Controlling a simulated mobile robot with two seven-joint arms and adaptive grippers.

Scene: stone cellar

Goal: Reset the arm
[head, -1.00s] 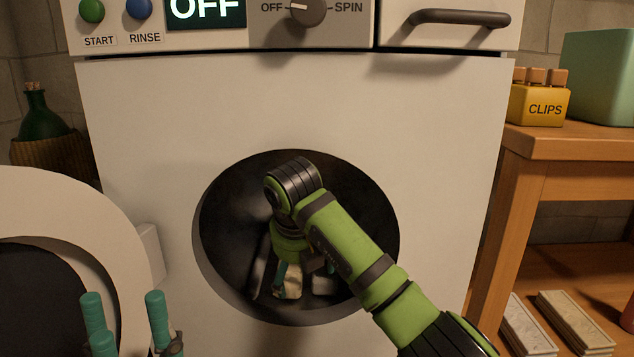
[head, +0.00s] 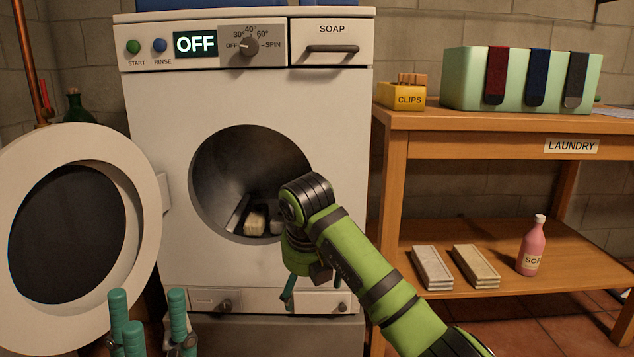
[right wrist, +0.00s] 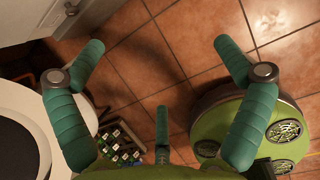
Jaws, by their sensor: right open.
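My right arm (head: 365,265) comes in from the lower right in the head view and bends down in front of the washing machine (head: 165,190). Its right gripper (head: 305,290) points down outside the drum opening, with one teal finger clearly visible. In the right wrist view the right gripper (right wrist: 160,65) is open, its teal fingers spread and empty over the floor. My left gripper (head: 150,315) stands upright at the bottom left in the head view, fingers apart with nothing visible between them.
The washer's round door (head: 145,235) is swung open to the left. Pale items (head: 255,221) lie in the drum, partly hidden by my right arm. A wooden table (head: 480,122) stands at right, with a pink bottle (head: 530,248) on its lower shelf. The tiled floor (right wrist: 160,50) shows below the right gripper.

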